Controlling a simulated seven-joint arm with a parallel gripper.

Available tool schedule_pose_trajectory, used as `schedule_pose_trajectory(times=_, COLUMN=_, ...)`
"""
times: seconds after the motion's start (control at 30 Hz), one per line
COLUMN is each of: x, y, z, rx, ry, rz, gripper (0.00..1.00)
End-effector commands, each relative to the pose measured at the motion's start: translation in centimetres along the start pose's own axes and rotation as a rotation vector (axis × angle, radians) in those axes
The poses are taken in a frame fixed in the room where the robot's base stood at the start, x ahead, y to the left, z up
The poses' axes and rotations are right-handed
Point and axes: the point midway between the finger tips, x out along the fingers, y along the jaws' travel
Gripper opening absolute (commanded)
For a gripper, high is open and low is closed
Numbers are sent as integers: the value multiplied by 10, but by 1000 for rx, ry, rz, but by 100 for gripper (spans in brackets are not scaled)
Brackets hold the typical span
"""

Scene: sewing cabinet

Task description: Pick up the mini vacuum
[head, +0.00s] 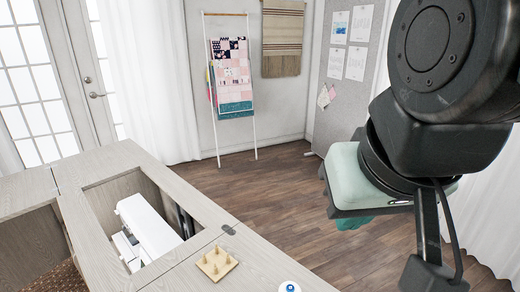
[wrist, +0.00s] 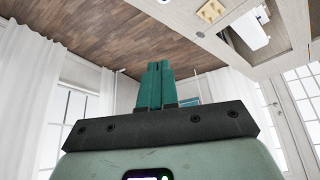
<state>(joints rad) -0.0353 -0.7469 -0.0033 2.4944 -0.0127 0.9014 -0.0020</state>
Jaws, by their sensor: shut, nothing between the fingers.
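A small white round object with a blue spot (head: 289,287) sits on the cabinet top at the bottom edge of the head view, partly cut off. It may be the mini vacuum, but I cannot tell for sure. A blue-marked bit of it seems to show at the top edge of the wrist view (wrist: 163,2). My gripper (head: 355,223) is at the right of the head view, off the cabinet and apart from that object. In the wrist view its teal fingers (wrist: 158,66) are together and empty.
The pale wood sewing cabinet (head: 110,163) has an open well with a white sewing machine (head: 150,228) in it. A wooden spool stand with pegs (head: 217,264) sits on the top. A quilt rack (head: 231,85) and a grey pinboard (head: 347,75) stand behind. The wood floor between is clear.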

Motion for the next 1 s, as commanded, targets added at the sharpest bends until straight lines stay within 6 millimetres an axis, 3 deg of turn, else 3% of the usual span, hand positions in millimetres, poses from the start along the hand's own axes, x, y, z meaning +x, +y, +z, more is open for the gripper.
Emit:
schedule_pose_trajectory(times=0.07, x=0, y=0, z=0, rx=0, ry=0, rz=0, gripper=3)
schedule_pose_trajectory(times=0.63, x=0, y=0, z=0, rx=0, ry=0, rz=0, gripper=90)
schedule_pose_trajectory(times=1.0, x=7, y=0, z=0, rx=-22, ry=-40, rz=8, gripper=91)
